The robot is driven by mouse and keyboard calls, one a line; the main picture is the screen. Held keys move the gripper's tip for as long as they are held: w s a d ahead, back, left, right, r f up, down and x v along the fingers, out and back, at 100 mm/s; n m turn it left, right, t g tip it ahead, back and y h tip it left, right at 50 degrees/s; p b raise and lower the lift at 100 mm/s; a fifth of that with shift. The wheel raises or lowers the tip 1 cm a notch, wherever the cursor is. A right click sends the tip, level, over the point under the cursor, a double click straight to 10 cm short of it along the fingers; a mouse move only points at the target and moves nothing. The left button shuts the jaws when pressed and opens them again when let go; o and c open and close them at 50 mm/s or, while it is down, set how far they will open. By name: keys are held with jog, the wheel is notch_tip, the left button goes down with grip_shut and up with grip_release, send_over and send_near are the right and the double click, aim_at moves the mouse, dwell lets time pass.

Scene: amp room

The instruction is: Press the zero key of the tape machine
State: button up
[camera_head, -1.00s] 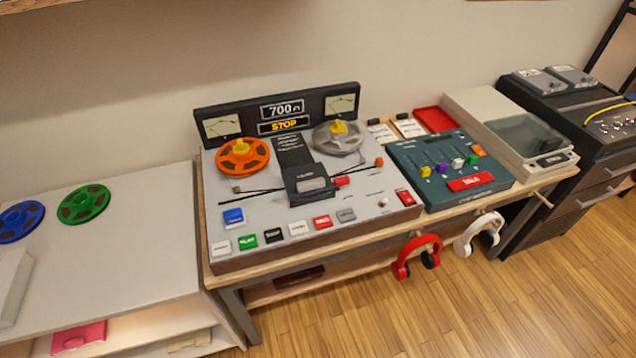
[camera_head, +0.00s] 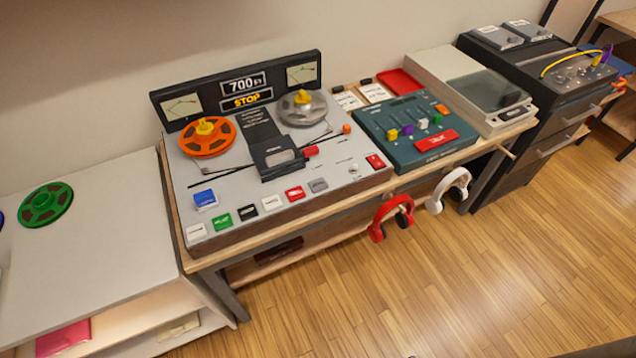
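The tape machine (camera_head: 330,172) stands on a wooden table at the left of centre. Its display (camera_head: 244,85) reads 700 and STOP. An orange reel (camera_head: 207,138) and a grey reel (camera_head: 301,108) sit on its deck. Along its front edge are a white key (camera_head: 196,231), a green key (camera_head: 222,220), a black key (camera_head: 247,212), another white key (camera_head: 272,203), a red key (camera_head: 295,193) and a grey key (camera_head: 318,185). A blue key (camera_head: 204,199) sits behind them. The labels are too small to tell which key is zero. My gripper is not in view.
A teal mixer (camera_head: 415,132) and a beige turntable (camera_head: 470,90) stand to the right. Red headphones (camera_head: 391,216) and white headphones (camera_head: 449,190) hang from the table front. A pale shelf unit (camera_head: 110,230) holds a green reel. The wooden floor (camera_head: 400,290) in front is clear.

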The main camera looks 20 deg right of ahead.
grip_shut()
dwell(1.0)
